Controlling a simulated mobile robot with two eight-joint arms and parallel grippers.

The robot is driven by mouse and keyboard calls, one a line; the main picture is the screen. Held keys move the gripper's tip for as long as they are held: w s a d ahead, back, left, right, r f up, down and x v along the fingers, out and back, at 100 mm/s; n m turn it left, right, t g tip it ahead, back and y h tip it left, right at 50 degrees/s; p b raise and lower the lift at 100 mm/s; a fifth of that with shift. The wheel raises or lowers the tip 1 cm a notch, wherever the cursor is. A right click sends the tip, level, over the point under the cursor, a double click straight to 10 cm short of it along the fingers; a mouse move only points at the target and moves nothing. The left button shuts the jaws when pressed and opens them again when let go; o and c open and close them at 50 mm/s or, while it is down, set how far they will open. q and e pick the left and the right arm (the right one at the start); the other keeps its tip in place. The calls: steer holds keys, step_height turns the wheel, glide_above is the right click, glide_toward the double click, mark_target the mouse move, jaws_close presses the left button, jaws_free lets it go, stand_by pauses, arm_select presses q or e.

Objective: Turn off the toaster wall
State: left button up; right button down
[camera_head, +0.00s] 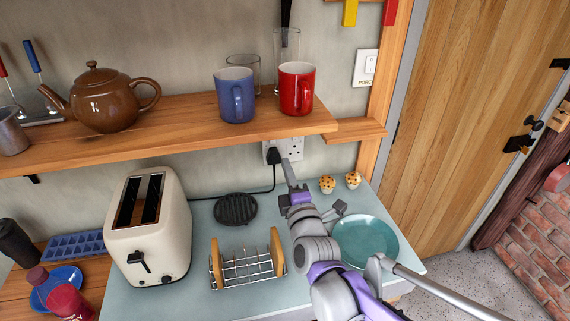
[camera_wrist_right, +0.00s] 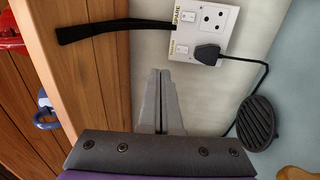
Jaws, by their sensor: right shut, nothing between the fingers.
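The white double wall socket (camera_head: 290,150) is below the shelf. In the right wrist view, the socket plate (camera_wrist_right: 216,32) has two rocker switches, with small labels beside them. A black plug (camera_wrist_right: 208,54) sits in the outlet beside the lower switch (camera_wrist_right: 182,48); its cord runs down the wall. The cream toaster (camera_head: 150,229) stands on the counter at left. My right gripper (camera_head: 287,164) is shut and empty, pointing up just below the socket. Its fingertips (camera_wrist_right: 160,74) appear short of the lower switch; contact cannot be told. My left gripper is not in view.
The wooden shelf (camera_head: 170,122) above carries a teapot (camera_head: 105,98), a blue mug (camera_head: 236,96) and a red mug (camera_head: 296,90). A toast rack (camera_head: 245,268), black trivet (camera_head: 236,209), teal plate (camera_head: 366,242) and two muffins (camera_head: 340,182) are on the counter. A black bracket (camera_wrist_right: 110,28) is near the socket.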

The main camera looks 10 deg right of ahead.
steer(key=shift+w, duration=0.1)
stand_by(0.3)
steer(key=s+f+m+g, duration=0.3)
steer(key=s+f+m, duration=0.1)
steer(key=s+f, duration=0.1)
steer(key=s+d+f+m+g, duration=0.1)
steer(key=s+f+m+g, duration=0.2)
steer(key=s+f, duration=0.3)
steer(key=s+f+m+g+y, duration=0.1)
steer(key=s+f+m+g, duration=0.3)
steer(key=s, duration=0.3)
steer(key=shift+d+f+m, duration=0.25)
steer(key=shift+f+m, duration=0.45)
steer(key=s+d+f+m+g+h, duration=0.1)
steer(key=s+f+m+g, duration=0.3)
steer(key=s, duration=0.5)
steer(key=shift+s+d+f+m, duration=0.2)
steer(key=shift+d+f+m, duration=0.4)
steer(key=shift+m, duration=0.2)
